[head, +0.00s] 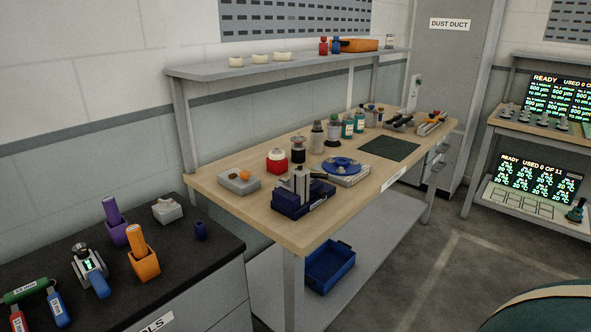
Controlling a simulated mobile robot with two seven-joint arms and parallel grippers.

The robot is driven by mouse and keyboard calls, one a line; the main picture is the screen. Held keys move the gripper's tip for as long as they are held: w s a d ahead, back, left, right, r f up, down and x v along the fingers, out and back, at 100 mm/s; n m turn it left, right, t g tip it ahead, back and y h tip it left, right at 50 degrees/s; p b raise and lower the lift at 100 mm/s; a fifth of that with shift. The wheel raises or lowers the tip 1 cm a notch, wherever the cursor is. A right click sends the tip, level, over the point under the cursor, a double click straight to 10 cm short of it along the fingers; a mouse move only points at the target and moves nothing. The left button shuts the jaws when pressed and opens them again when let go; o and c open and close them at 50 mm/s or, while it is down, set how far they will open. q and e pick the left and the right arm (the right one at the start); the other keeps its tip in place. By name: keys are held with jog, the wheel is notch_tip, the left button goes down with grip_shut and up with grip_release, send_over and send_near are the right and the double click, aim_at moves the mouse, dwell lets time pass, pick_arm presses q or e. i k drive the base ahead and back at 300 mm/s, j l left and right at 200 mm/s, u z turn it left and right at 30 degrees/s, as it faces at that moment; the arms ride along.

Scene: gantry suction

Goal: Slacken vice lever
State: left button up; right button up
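A dark blue vice-like block with grey upright jaws (300,192) sits near the front edge of the wooden workbench (235,202). A small part sticks out at its right side, but it is too small to tell whether this is the lever or how it is turned. Neither of my grippers shows in the head view, and nothing touches the vice.
Behind the vice are a red-based pot (277,161), a grey box (239,181), a blue disc on a base (341,166) and several bottles. A dark mat (390,148) lies farther right. A black counter (185,246) with tools stands at left; floor (410,270) is open at right.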

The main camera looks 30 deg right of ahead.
aim_at(313, 175)
jog(key=i+l+z, duration=0.15)
jog(key=l, duration=0.2)
jog(key=l+z, duration=0.2)
jog(key=l, duration=0.15)
jog(key=i+l+z, duration=0.15)
jog(key=l, duration=0.2)
jog(key=i+l+z, duration=0.15)
jog(key=i+l, duration=0.05)
jog(key=l, duration=0.1)
